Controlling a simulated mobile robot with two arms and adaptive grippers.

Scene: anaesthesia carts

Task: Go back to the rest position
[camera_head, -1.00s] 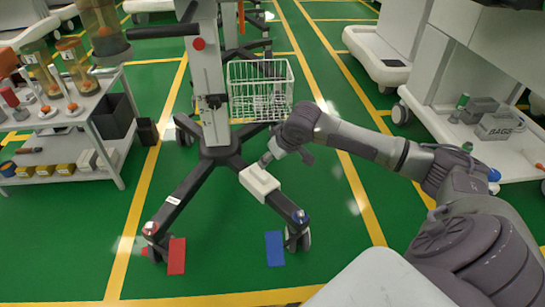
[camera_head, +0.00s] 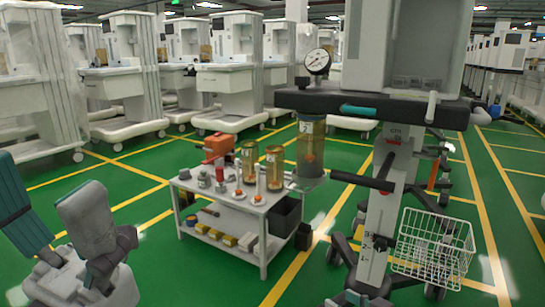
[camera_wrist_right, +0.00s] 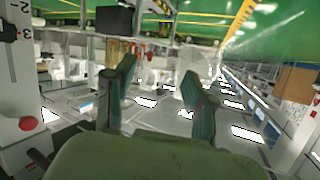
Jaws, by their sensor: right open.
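My right gripper (camera_head: 45,178) shows at the lower left of the head view, with its fingers pointing upward. The fingers are apart, with teal pads, and nothing is between them. In the right wrist view the same gripper (camera_wrist_right: 160,78) has a clear gap between its two fingers. That view is upside down, with floor at the top and ceiling lights at the bottom. The right arm's links are below the head view's edge. My left gripper is in neither view.
A white column cart (camera_head: 378,225) with a black crossbar, pressure gauge (camera_head: 317,62) and wire basket (camera_head: 432,246) stands at right. A low trolley (camera_head: 228,227) with canisters is in the middle. Anaesthesia machines (camera_head: 225,85) line the back. Green floor (camera_head: 150,210) lies open between the gripper and the trolley.

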